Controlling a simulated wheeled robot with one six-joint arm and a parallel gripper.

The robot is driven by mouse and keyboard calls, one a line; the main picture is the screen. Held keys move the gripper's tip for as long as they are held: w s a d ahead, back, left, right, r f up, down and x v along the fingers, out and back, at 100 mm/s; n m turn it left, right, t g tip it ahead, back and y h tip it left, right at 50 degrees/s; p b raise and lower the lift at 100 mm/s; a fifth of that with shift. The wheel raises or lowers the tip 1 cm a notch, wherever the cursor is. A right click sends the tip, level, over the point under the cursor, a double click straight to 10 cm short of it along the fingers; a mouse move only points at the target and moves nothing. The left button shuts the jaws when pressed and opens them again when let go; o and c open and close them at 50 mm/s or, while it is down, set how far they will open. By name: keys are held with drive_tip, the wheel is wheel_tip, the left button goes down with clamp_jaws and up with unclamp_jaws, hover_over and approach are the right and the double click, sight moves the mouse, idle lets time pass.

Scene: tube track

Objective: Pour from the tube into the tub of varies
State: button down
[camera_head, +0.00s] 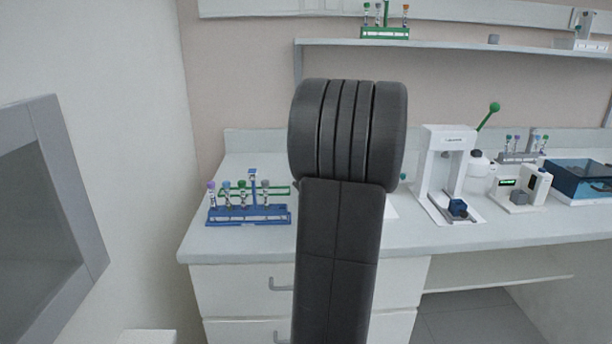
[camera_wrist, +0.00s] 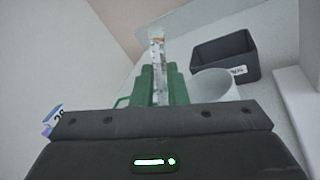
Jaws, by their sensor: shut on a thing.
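In the wrist view my gripper (camera_wrist: 160,88) has green fingers and is shut on a thin clear tube (camera_wrist: 159,68) with some orange-brown near its far end. A dark open box-shaped tub (camera_wrist: 222,62) with a small white label stands to the right of the tube, apart from it. The label is too small to read surely. A white rounded vessel (camera_wrist: 217,84) shows just right of the fingers, partly hidden by my gripper body. What the tube and the tub hold cannot be made out. In the head view my own arm hides the gripper and the tube.
In the head view a blue rack (camera_head: 248,215) with several capped tubes stands at the bench's left. A white device (camera_head: 447,170) with a green-knobbed lever, a small meter (camera_head: 517,190) and a blue bin (camera_head: 580,180) stand at right. A shelf (camera_head: 470,44) runs above.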

drive_tip(key=a+n+b, duration=0.1)
drive_tip(key=n+b, duration=0.1)
drive_tip(key=b, duration=0.1)
drive_tip(key=s+a+n+b, duration=0.1)
drive_tip(key=n+b, duration=0.2)
drive_tip(key=shift+a, duration=0.4)
drive_tip(key=shift+s, duration=0.1)
